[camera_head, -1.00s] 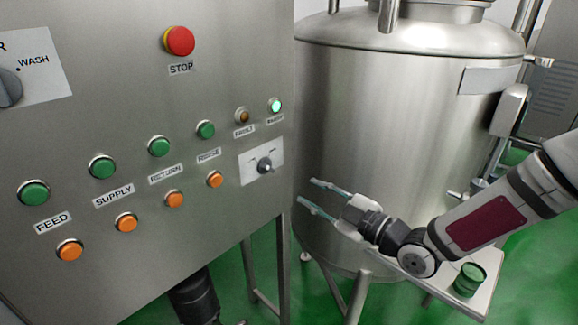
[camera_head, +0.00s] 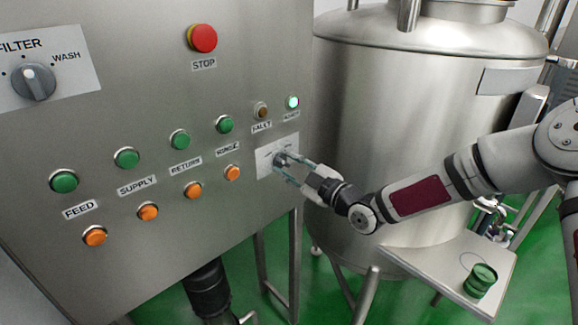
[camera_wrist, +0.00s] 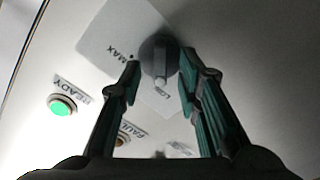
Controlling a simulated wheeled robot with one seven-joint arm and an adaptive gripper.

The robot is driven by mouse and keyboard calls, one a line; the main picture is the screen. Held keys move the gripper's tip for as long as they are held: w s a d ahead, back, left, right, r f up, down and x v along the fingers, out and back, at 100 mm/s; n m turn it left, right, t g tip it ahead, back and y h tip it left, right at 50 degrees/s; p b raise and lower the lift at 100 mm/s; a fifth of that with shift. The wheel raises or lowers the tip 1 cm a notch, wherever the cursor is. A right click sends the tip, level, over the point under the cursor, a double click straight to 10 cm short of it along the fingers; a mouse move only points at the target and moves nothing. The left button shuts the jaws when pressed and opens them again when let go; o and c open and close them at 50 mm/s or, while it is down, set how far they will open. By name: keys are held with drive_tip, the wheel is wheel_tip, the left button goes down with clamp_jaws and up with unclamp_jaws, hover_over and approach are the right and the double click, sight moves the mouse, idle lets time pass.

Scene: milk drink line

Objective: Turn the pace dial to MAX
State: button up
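The pace dial (camera_head: 279,159) is a small grey knob on a white plate at the right end of the control panel. In the wrist view the dial (camera_wrist: 159,52) has a ridge whose pale tip points toward the LOW label (camera_wrist: 161,89). The MAX label (camera_wrist: 122,41) with a dot is on the plate to the left of the knob. My gripper (camera_head: 287,168) is at the dial. In the wrist view its fingers (camera_wrist: 159,67) are apart, one on each side of the knob. I cannot tell whether either finger touches it.
Lit READY lamp (camera_head: 292,102) and FAULT lamp (camera_head: 261,111) sit just above the dial. Green buttons (camera_head: 180,139), orange buttons (camera_head: 193,190), the STOP button (camera_head: 202,39) and filter switch (camera_head: 34,81) are further left. A steel tank (camera_head: 400,120) stands behind my arm.

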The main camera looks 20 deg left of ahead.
drive_tip(key=shift+a, duration=0.1)
clamp_jaws()
drive_tip(key=shift+w+m, duration=0.1)
drive_tip(key=shift+m, duration=0.2)
drive_tip(key=m+b, duration=0.2)
drive_tip(key=shift+w+m, duration=0.1)
drive_tip(key=shift+m, duration=0.3)
drive_tip(key=m+b, duration=0.1)
drive_tip(key=m, duration=0.2)
drive_tip(key=shift+m+b, duration=0.3)
drive_tip(key=shift+b, duration=0.1)
drive_tip(key=m+b, duration=0.2)
drive_tip(key=m, duration=0.3)
drive_tip(key=shift+w+m, duration=0.15)
drive_tip(key=shift+m, duration=0.15)
drive_tip(key=m+b, duration=0.1)
drive_tip(key=m, duration=0.4)
drive_tip(key=shift+f, duration=0.1)
drive_tip(key=shift+m, duration=0.3)
